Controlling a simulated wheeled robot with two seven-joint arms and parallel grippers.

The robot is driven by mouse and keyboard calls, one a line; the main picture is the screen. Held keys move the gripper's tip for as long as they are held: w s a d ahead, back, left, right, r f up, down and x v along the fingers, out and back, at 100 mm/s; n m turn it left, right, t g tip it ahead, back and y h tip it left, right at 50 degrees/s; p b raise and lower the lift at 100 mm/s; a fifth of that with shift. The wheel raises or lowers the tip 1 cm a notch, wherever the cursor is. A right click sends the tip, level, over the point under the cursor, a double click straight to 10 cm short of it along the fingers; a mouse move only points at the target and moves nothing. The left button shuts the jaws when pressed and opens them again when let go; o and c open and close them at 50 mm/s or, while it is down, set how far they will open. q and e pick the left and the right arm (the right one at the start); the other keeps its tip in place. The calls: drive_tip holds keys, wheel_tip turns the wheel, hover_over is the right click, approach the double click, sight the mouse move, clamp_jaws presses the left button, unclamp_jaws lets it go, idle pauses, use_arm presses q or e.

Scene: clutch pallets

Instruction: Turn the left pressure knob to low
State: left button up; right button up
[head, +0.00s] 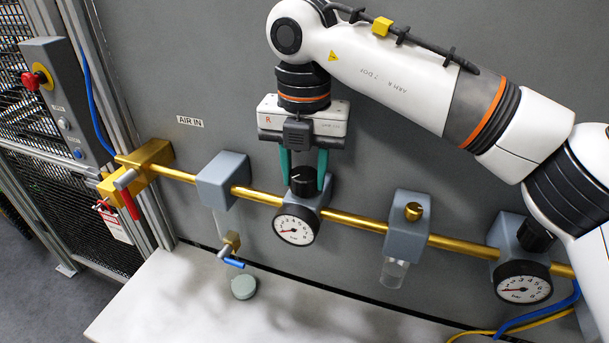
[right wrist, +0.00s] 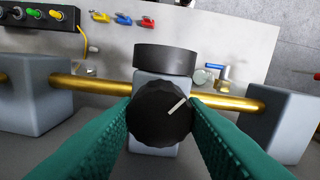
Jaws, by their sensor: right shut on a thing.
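The left pressure knob (head: 303,181) is black and sits on top of a grey regulator block with a round white gauge (head: 296,225) on its front. The gauge needle points to the lower left, near the low end. My right gripper (head: 305,178) comes down from above, with its green fingers on either side of the knob, shut on it. In the right wrist view the knob (right wrist: 160,112) lies between the two fingertips, and its white mark points to the upper right. The low marking cannot be read in either view. My left gripper is not in view.
A brass pipe (head: 355,221) runs along the grey wall through several grey blocks. A second regulator with a gauge (head: 523,283) is at the right. A red-handled valve with a tag (head: 115,226) is at the left. The white bench (head: 190,300) below is mostly clear.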

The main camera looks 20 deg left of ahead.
drive_tip(key=n+b, duration=0.1)
drive_tip(key=n, duration=0.3)
drive_tip(key=shift+r+n, duration=0.1)
drive_tip(key=shift+n, duration=0.2)
drive_tip(key=n, duration=1)
drive_tip(key=shift+r+n, duration=0.1)
drive_tip(key=shift+n, duration=0.3)
drive_tip(key=n+p, duration=0.1)
drive_tip(key=n, duration=1)
drive_tip(key=shift+r+n+p, duration=0.1)
drive_tip(key=shift+n+p, duration=0.2)
drive_tip(key=shift+n, duration=0.1)
drive_tip(key=n, duration=0.5)
drive_tip(key=shift+n+p, duration=0.3)
drive_tip(key=shift+p, duration=0.05)
drive_tip(key=n, duration=0.5)
drive_tip(key=shift+p, duration=0.3)
drive_tip(key=n, duration=0.5)
drive_tip(key=shift+n, duration=0.4)
